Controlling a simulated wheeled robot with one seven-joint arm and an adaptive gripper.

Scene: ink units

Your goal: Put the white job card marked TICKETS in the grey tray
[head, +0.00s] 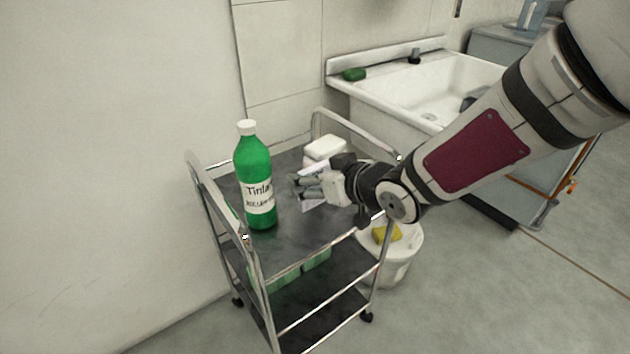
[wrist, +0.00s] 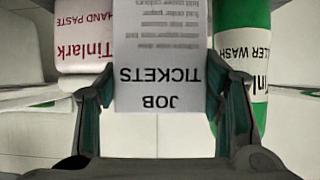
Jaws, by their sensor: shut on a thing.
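The white job card (wrist: 160,55), printed JOB TICKETS, is between the two fingers of my gripper (wrist: 164,95) in the wrist view, its print upside down. My gripper (head: 308,186) is shut on it over the trolley's top shelf, and part of the card (head: 313,203) shows below the fingers in the head view. The gap between card and shelf cannot be judged. I cannot make out a grey tray in either view.
A green Tinlark bottle (head: 254,170) stands left of my gripper on the metal trolley (head: 290,235). A white hand paste tub (head: 324,149) stands behind. A sink (head: 430,90) and a bucket with a yellow sponge (head: 386,234) are to the right.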

